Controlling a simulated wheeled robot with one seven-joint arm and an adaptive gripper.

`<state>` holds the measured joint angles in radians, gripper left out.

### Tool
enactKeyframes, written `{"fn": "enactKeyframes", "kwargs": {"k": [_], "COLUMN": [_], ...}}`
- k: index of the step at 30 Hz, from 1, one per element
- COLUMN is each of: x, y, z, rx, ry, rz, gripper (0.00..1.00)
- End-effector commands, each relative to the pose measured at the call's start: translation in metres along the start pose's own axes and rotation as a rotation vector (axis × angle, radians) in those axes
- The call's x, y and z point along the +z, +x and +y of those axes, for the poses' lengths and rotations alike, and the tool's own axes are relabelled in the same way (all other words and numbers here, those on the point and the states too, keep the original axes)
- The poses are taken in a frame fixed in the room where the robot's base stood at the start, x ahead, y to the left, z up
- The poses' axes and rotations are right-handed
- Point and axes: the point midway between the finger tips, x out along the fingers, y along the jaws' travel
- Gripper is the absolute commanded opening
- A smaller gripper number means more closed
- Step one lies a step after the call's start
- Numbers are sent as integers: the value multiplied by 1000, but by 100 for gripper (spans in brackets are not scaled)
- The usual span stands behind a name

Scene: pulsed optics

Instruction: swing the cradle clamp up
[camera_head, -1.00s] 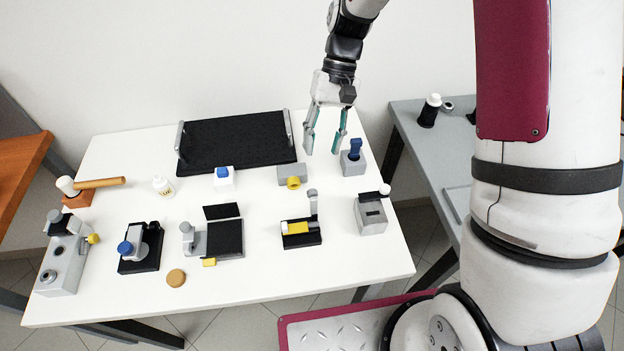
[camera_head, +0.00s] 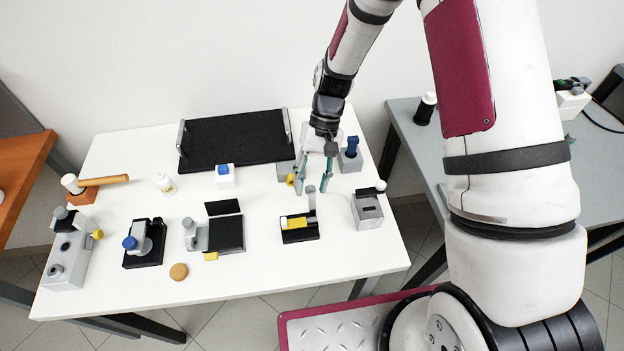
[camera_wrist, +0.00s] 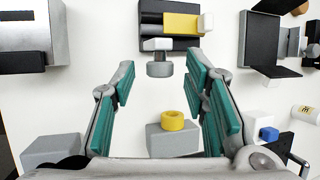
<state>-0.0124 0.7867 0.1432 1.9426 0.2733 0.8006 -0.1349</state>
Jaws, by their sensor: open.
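A black base (camera_head: 300,237) with a yellow bar (camera_head: 297,222) and an upright grey lever (camera_head: 311,199) stands at the front right of the white table; I take it for the cradle clamp. In the wrist view the same lever's round grey end (camera_wrist: 160,68) shows at the top centre, with the yellow bar (camera_wrist: 181,23) beyond it. My gripper (camera_head: 311,189) is open and empty, pointing down above and behind the lever. In the wrist view the lever end appears between the two teal-padded fingers, near their tips; I see no contact.
A grey block with a blue top (camera_head: 350,158) and a grey box (camera_head: 368,212) are to the right. A hinged black plate fixture (camera_head: 226,233) stands left. Bare table lies in front.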

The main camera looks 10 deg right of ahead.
Motion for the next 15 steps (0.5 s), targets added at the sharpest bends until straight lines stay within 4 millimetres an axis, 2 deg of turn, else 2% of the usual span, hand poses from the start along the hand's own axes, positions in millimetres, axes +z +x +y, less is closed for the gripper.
{"fn": "enactKeyframes", "kwargs": {"k": [1, 3, 6, 15], "x": [0, 0, 0, -8], "y": [0, 0, 0, 2], "z": [0, 0, 0, 1], "rx": [0, 0, 0, -5], "ry": [0, 0, 0, 11], "rz": [0, 0, 0, -39], "gripper": [34, 18, 0, 0]}}
